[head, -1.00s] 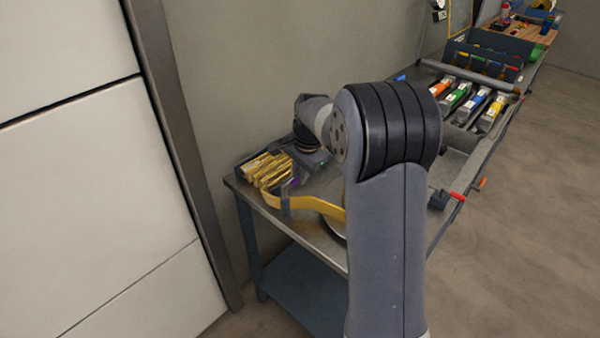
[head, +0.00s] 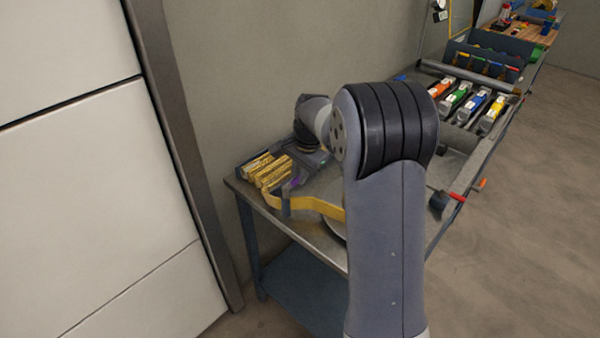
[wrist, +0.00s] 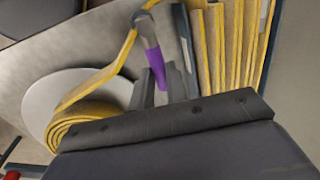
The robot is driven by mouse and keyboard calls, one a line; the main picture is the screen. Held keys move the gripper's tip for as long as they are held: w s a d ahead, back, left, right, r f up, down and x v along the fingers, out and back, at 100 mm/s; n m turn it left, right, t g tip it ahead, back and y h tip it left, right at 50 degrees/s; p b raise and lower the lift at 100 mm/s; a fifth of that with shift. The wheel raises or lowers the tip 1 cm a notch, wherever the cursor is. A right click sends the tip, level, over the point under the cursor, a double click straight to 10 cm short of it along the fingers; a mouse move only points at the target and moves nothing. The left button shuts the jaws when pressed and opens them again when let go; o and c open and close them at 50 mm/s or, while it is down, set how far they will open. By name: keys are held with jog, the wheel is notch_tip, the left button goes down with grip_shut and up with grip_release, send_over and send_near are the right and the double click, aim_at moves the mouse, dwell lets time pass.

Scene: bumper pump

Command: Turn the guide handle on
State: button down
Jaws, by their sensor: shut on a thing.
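The guide handle, a grey lever with a purple band (wrist: 157,65), stands between the fingers of my gripper (wrist: 163,88) in the wrist view. The gripper is shut on it. In the head view the purple band (head: 295,182) shows small beside my wrist, and the fingers are mostly hidden there. A yellow strip (wrist: 95,85) runs from a coil on a pale round disc (wrist: 45,98) up to the grey end of the handle, where it bends.
Several yellow slats (wrist: 230,45) stand in a row in a holder right of the handle. These sit on a metal table (head: 262,207) against the wall. Coloured units (head: 470,103) line the bench farther back. A white panelled door (head: 75,170) is at the left.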

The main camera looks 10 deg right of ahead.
jog(key=c, duration=1.4)
grip_release()
jog(key=r, duration=0.3)
jog(key=s+r, duration=0.1)
jog(key=r, duration=0.3)
jog(key=d+r, duration=0.1)
jog(key=r, duration=0.2)
jog(key=shift+s+d+r, duration=0.1)
jog(key=shift+s+r, duration=0.2)
jog(key=shift+r, duration=0.05)
jog(key=shift+f, duration=0.1)
jog(key=f, duration=0.3)
jog(key=w+a+f, duration=0.1)
jog(key=f, duration=0.6)
jog(key=shift+w+a+f, duration=0.15)
jog(key=shift+w+f, duration=0.2)
jog(key=shift+f, duration=0.05)
jog(key=shift+s+m+b, duration=0.1)
jog(key=shift+m+b, duration=0.25)
jog(key=shift+m, duration=0.05)
jog(key=shift+s+d+r, duration=0.15)
jog(key=shift+r, duration=0.6)
jog(key=shift+s+d+r, duration=0.1)
jog(key=shift+s+r, duration=0.05)
jog(key=shift+r, duration=0.55)
jog(key=shift+f, duration=0.1)
